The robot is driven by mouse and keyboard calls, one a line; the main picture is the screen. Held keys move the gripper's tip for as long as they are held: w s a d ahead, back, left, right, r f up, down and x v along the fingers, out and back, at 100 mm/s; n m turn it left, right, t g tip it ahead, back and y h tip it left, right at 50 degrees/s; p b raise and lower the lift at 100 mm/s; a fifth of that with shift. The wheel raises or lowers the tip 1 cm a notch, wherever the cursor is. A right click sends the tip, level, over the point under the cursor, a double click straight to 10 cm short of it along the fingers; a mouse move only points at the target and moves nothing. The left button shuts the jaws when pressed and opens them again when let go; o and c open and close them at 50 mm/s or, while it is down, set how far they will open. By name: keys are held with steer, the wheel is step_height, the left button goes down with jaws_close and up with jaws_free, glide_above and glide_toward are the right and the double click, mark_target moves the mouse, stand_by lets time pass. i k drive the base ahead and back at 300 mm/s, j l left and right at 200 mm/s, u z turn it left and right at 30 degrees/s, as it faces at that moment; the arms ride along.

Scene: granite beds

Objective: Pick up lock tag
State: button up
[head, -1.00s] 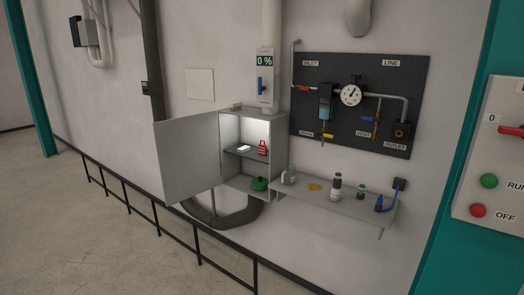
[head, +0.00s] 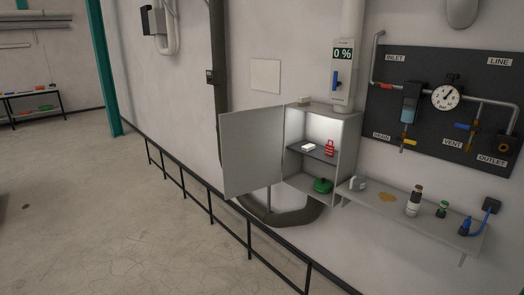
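A small red tag-like object with a loop on top (head: 329,148), which looks like the lock tag, stands on the middle shelf of an open grey wall cabinet (head: 347,160). A small white block (head: 308,147) lies to its left on the same shelf. A green rounded object (head: 322,186) sits on the cabinet floor below. The cabinet door (head: 252,152) is swung open to the left. My gripper is not in view.
A low black railing (head: 211,207) runs along the floor in front of the cabinet. A wall shelf (head: 400,212) to the right holds bottles, a white item (head: 357,183) and a yellowish patch (head: 387,197). A dark pipe panel (head: 440,110) hangs above it. The floor at left is open.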

mark_target(329, 149)
steer(key=i+j+u, duration=0.25)
steer(key=i, duration=0.35)
steer(key=i+j+u, duration=0.2)
steer(key=i, duration=0.35)
steer(key=i+u, duration=0.25)
steer(key=i, duration=0.35)
steer(key=i+z, duration=0.4)
steer(key=i+j+z, duration=0.2)
steer(key=z, duration=0.2)
steer(key=i+j+z, duration=1.15)
steer(key=i+j, duration=0.2)
steer(key=i, duration=0.05)
